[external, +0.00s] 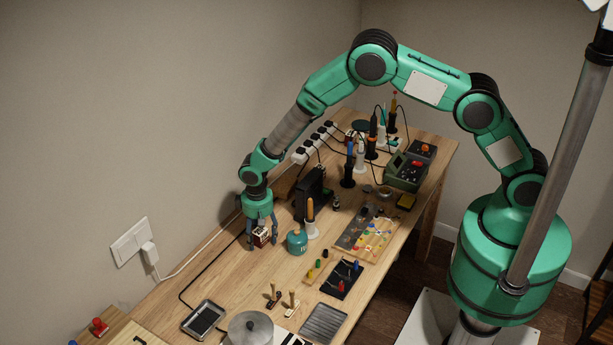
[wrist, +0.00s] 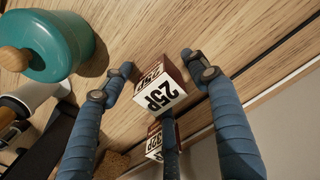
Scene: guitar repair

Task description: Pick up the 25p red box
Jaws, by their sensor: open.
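The 25p red box (wrist: 157,88) is small, with dark red sides and a white face printed "25P". My gripper is open and I see no contact with the box.
A teal canister (external: 297,242) stands just right of my gripper. A white bottle with an orange top (external: 311,220) and a black device (external: 309,194) are close by. A black cable runs along the wall side. Bare table (external: 237,282) lies in front of the gripper.

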